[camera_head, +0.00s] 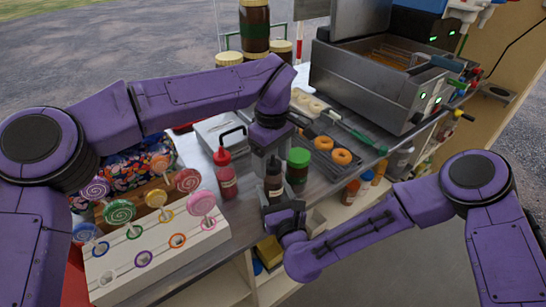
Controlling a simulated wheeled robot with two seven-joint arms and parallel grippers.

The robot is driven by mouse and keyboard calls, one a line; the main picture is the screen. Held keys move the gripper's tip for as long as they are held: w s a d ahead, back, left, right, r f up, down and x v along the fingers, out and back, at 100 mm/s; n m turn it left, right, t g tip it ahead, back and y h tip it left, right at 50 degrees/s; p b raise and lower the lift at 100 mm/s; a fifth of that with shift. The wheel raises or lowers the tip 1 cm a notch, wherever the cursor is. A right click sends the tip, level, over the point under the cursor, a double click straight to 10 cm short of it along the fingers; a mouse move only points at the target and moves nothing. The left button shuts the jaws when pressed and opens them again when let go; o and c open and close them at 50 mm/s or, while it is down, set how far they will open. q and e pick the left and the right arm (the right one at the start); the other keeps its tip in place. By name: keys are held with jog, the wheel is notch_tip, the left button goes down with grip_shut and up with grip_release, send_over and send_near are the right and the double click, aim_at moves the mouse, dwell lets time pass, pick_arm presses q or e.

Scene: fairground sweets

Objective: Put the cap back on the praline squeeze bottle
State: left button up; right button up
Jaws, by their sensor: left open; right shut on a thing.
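A dark brown squeeze bottle (273,182), which looks like the praline one, stands about upright near the counter's front edge. My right gripper (274,196) is shut on its lower part from the front. My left gripper (271,158) points down right above the bottle, its fingers open around or just over the top. The bottle's top is partly hidden by the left gripper, so I cannot tell whether a cap sits on it. I cannot make out a loose cap anywhere.
A red-topped bottle (226,175) stands close on the left and a green-lidded jar (298,166) close on the right. A lollipop stand (160,250) is at the front left. A doughnut tray (330,150) and a fryer (370,85) are behind.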

pick_arm(q)
notch_tip(320, 180, up, 12)
pick_arm(e)
jog(key=shift+s+f, duration=0.1)
jog(key=shift+f, duration=0.05)
dwell(0.3)
jog(key=o, duration=1.6)
pick_arm(q)
notch_tip(320, 180, down, 3)
jog(key=b, duration=0.3)
jog(key=shift+f, duration=0.2)
pick_arm(e)
jog(key=v, duration=1)
jog(key=shift+s+d, duration=0.1)
jog(key=shift+s, duration=0.1)
pick_arm(q)
jog(key=shift+d+f, duration=0.1)
